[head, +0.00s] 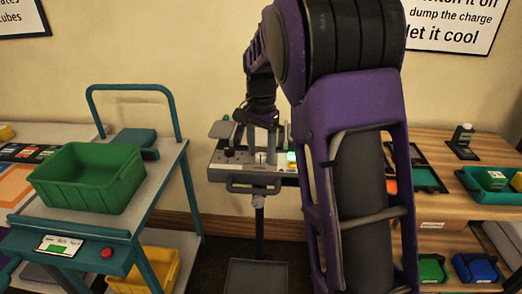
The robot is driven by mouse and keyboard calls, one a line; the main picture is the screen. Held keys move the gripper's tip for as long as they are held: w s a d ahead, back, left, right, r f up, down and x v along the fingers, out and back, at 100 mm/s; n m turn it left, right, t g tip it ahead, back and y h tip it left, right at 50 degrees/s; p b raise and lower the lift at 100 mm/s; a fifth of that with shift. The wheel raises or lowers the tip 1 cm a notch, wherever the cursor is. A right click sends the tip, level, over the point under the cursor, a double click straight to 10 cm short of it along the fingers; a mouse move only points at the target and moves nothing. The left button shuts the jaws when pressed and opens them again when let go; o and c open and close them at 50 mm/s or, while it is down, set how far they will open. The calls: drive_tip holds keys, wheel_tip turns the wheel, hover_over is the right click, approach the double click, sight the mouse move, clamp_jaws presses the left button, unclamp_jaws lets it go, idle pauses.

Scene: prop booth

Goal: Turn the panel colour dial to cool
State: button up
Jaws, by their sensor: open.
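A grey control panel (234,174) stands on a post against the wall in the head view, with a handle along its front. A green-lit spot (292,157) shows near its right side. A small dark knob (229,151) is on the left of the panel's top face; I cannot tell whether it is the colour dial, and no setting marks are readable. My gripper (261,153) is open and points down over the middle of the panel, its fingers close to the top face. What lies between the fingers is too small to tell. My arm hides the panel's right end.
A teal trolley (185,160) with a green crate (85,178) stands at the left. A wooden shelf unit (450,212) with trays and bins stands at the right. A grey plate (256,276) is low below the panel. Signs hang on the wall.

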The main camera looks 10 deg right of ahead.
clamp_jaws()
drive_tip(key=shift+r+n, duration=0.1)
drive_tip(key=shift+n, duration=0.2)
drive_tip(key=shift+n+p, duration=0.6)
drive_tip(key=n+p, duration=0.1)
drive_tip(key=n, duration=0.2)
drive_tip(key=shift+r+p, duration=0.1)
drive_tip(key=shift+p, duration=0.25)
drive_tip(key=n+p, duration=0.2)
drive_tip(key=n, duration=0.4)
drive_tip(key=shift+n, duration=0.4)
unclamp_jaws()
